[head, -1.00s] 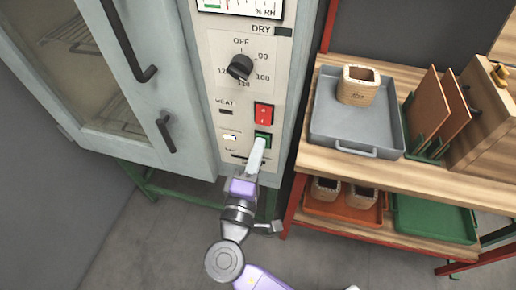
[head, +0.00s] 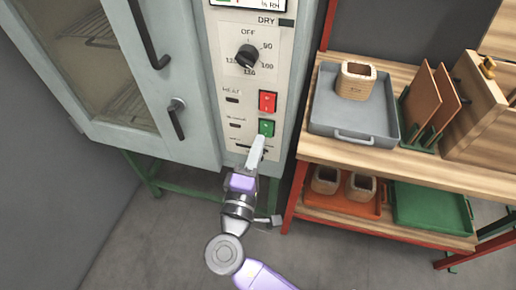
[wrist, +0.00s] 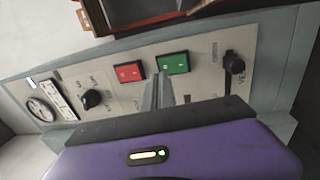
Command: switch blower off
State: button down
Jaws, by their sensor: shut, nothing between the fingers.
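The oven's control panel (head: 229,80) carries a red rocker switch (head: 267,101) with a green rocker switch (head: 266,128) below it. A small dark lamp (head: 235,126) with a blurred label sits left of the green switch; I cannot read it. My gripper (head: 259,138) is shut and empty, its tips just below the green switch in the head view. In the wrist view the fingertips (wrist: 160,76) stand between the red switch (wrist: 129,72) and the green switch (wrist: 173,63), nearer the green one. I cannot tell whether they touch it.
Above the switches is a black temperature dial (head: 247,56); a dark vent lever (wrist: 234,63) shows in the wrist view. The oven's glass door (head: 168,80) is left of the panel. A wooden bench (head: 320,150) with a grey tray (head: 325,125) stands close on the right.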

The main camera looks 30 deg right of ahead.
jog(key=s+a+r, duration=0.1)
jog(key=s+a, duration=0.5)
jog(key=a, duration=0.1)
jog(key=shift+s, duration=0.4)
jog(key=shift+r, duration=0.1)
jog(key=w+a+f+n+t+y, duration=0.1)
jog(key=w+a+n+t+y, duration=0.1)
jog(key=w+a+y, duration=0.2)
jog(key=s+a+f+m+y, duration=0.1)
jog(key=s+a+f+y, duration=0.5)
jog(key=y, duration=0.5)
jog(key=s+d+r+m+p, duration=0.1)
jog(key=s+d+r+m, duration=0.1)
jog(key=s+d, duration=0.3)
jog(key=s+d+r+m+p, duration=0.1)
jog(key=s+d+r+m, duration=0.2)
jog(key=s+d, duration=0.3)
jog(key=s+d+r+m+g+h+p, duration=0.1)
jog(key=s+d+m, duration=0.4)
jog(key=s, duration=0.6)
jog(key=shift+s+d+r, duration=0.15)
jog(key=shift+s+r, duration=0.2)
jog(key=shift+r, duration=0.5)
